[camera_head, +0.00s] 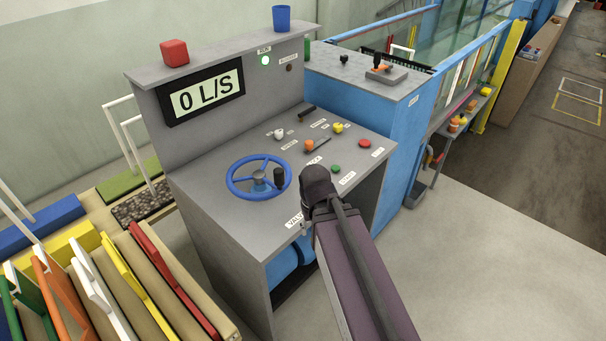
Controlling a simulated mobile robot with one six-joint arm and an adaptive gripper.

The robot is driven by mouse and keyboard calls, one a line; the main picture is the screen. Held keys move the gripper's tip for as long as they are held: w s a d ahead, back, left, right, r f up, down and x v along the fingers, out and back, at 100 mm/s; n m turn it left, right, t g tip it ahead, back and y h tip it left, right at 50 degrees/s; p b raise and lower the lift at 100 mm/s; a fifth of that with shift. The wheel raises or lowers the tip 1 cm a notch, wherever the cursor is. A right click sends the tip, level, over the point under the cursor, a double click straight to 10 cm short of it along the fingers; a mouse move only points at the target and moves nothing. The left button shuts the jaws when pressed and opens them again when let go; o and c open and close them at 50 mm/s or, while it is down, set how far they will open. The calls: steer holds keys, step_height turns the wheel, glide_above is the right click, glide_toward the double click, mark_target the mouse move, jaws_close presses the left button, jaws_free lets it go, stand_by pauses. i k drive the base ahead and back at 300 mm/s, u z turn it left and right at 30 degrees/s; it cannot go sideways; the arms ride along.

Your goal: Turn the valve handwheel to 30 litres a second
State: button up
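The valve handwheel (232,183) is a blue ring with spokes and a grey hub, lying on the sloping top of the grey control console (230,218). A dark upright knob (279,178) stands at its right rim. The display (203,98) on the console's back panel reads 0 L/S. My arm reaches up from the bottom, and its dark rounded joint is right of the handwheel, apart from it in the picture. My gripper's fingers do not show. A label starting "VALV" lies below the wheel, partly covered by my arm.
Right of the wheel are a red button (364,143), a green button (336,169), an orange knob (309,146), a yellow knob (338,128) and a white knob (279,134). A red block (174,52) and blue cup (281,18) stand on the panel top. Coloured racks fill the lower left.

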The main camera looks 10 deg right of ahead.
mark_target(280, 184)
steer(key=z, duration=0.55)
steer(key=k, duration=1.15)
steer(key=u, duration=0.55)
steer(key=i, duration=1)
steer(key=z, duration=0.05)
